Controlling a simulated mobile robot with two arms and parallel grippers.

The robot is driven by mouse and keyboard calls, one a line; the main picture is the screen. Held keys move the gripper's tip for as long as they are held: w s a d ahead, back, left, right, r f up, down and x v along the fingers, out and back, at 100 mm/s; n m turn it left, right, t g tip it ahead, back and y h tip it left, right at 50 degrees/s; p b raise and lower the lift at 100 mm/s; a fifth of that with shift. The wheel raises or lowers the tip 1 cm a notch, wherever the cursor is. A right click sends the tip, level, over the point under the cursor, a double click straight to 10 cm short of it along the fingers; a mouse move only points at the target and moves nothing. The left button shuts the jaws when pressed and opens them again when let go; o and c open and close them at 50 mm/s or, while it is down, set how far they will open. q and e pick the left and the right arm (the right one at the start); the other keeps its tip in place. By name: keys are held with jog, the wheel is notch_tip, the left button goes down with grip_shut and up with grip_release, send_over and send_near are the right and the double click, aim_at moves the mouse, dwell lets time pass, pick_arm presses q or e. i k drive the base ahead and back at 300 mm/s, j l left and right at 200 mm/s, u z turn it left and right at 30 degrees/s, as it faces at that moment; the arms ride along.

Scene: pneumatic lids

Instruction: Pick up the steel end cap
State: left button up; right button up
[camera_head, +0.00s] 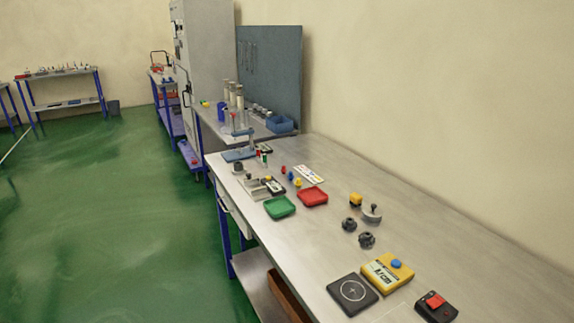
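A light grey metal disc with a dark upright knob (372,213) sits on the right half of the steel workbench (330,225). It may be the steel end cap, but at this size I cannot tell for certain. Two dark grey knobbed round parts stand just left of and below it, one nearer the middle (349,224) and one lower (366,240). A grey round part (237,168) also stands at the bench's far left end. Neither of my grippers is in view.
Green (280,207) and red (312,197) trays lie to the left. A black pad (352,292), a yellow box with a blue button (387,273) and a black box with a red top (436,306) lie near the front.

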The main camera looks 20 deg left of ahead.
aim_at(238, 165)
jog(key=i+j+z, duration=0.25)
jog(key=j, duration=0.15)
jog(key=j+z, duration=0.3)
jog(key=j, duration=0.15)
jog(key=i+j+z, duration=0.25)
jog(key=j, duration=0.2)
jog(key=k+j+z, duration=0.1)
jog(key=j+z, duration=0.2)
jog(key=j, duration=0.15)
